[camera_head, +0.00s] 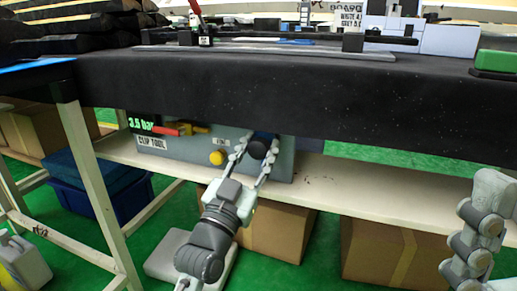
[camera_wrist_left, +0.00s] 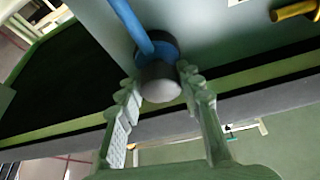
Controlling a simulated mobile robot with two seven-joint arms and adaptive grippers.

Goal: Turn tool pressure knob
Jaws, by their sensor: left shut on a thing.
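The grey tool box (camera_head: 165,150), labelled CLIP TOOL, sits on the shelf under the workbench. Its green display (camera_head: 143,124) seems to read 3.6 bar. The dark round pressure knob (camera_head: 258,149) is at the right part of its front. My left gripper (camera_head: 258,158) reaches up to it and is shut on the knob, one finger on each side. In the left wrist view the knob's grey face (camera_wrist_left: 160,84) shows between the fingertips (camera_wrist_left: 160,90).
A blue hose (camera_wrist_left: 130,25) runs to the knob. A red and yellow valve handle (camera_head: 180,129) and a yellow button (camera_head: 217,158) are on the box, left of my gripper. The black bench top (camera_head: 300,95) overhangs closely. Cardboard boxes (camera_head: 275,233) stand below the shelf (camera_head: 400,190).

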